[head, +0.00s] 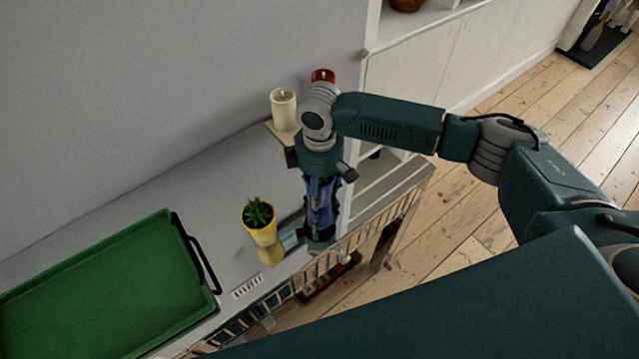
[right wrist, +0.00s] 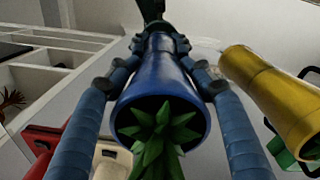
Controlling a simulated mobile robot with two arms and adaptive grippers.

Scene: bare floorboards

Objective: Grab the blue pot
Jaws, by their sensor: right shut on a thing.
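The blue pot (right wrist: 158,76) fills the middle of the right wrist view, with a spiky green plant (right wrist: 160,130) at its open end. My right gripper (right wrist: 160,50) has its fingers along both sides of the pot and is shut on it. In the head view the right gripper (head: 320,215) points down over the right end of the grey top, and its fingers mostly hide the pot. I cannot tell whether the pot touches the surface. My left gripper is not in view.
A yellow pot with a plant (head: 259,222) stands just left of the gripper. A green tray (head: 125,268) with a black handle lies further left. A cream candle (head: 284,106) and a red candle (head: 323,77) stand behind. White shelving (head: 440,60) is at the back right.

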